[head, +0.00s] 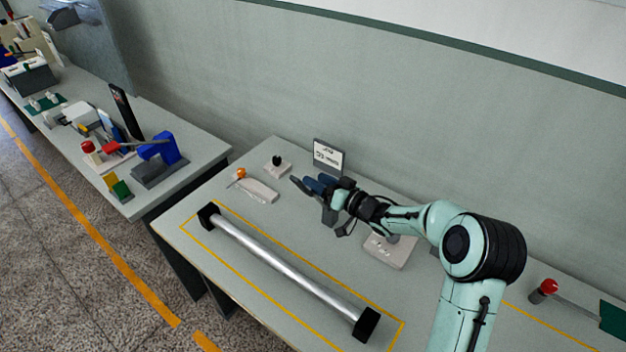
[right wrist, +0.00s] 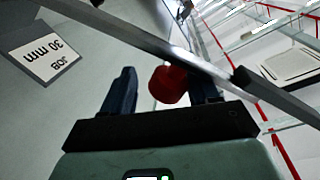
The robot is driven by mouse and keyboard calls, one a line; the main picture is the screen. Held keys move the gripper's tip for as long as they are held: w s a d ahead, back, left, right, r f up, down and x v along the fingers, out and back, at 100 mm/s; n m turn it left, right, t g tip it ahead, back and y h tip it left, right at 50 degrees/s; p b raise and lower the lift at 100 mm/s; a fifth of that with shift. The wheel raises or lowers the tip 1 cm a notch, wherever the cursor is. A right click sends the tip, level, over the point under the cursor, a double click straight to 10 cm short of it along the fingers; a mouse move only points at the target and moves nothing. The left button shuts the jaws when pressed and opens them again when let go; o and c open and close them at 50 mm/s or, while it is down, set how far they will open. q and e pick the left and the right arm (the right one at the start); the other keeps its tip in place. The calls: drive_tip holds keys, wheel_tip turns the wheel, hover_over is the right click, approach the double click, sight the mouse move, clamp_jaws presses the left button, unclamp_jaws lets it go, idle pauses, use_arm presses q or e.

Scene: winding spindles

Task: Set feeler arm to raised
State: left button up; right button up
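A long grey bar (right wrist: 130,35), which looks like the feeler arm, crosses the right wrist view diagonally. A red knob (right wrist: 168,86) shows just beneath it. My right gripper (right wrist: 163,85) has its dark blue fingers apart, with the knob between them. The knob is close to the right-hand finger; I cannot tell whether they touch. A gap separates it from the left-hand finger. In the head view my right gripper (head: 316,186) is over the back of the table beside a grey post (head: 330,215), and hides the knob there. My left gripper is out of view.
A JOB 30 mm sign (head: 328,157) stands behind the gripper. A silver spindle (head: 285,268) with black ends lies in front. An orange-knobbed lever (head: 240,174) and black knob (head: 277,160) are to the left. A pale base (head: 388,250) sits under my arm.

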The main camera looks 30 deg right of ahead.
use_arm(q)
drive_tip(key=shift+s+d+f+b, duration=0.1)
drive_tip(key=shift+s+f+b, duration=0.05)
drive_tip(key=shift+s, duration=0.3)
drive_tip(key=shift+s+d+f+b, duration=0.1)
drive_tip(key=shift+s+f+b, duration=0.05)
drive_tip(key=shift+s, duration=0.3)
use_arm(e)
drive_tip(key=d+r+v, duration=0.1)
drive_tip(key=d+v, duration=0.1)
drive_tip(key=v, duration=1.1)
drive_tip(key=shift+w+h, duration=0.25)
drive_tip(key=shift+h, duration=0.05)
drive_tip(key=shift+a, duration=0.1)
drive_tip(key=shift+s, duration=0.1)
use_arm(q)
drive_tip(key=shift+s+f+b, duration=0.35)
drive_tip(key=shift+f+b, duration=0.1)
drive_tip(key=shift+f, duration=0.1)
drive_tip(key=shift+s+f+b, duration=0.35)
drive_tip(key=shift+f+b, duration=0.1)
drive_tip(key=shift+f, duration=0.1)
use_arm(e)
drive_tip(key=f+v, duration=0.1)
drive_tip(key=v, duration=1.2)
drive_tip(key=shift+r, duration=0.5)
drive_tip(key=shift+s, duration=0.1)
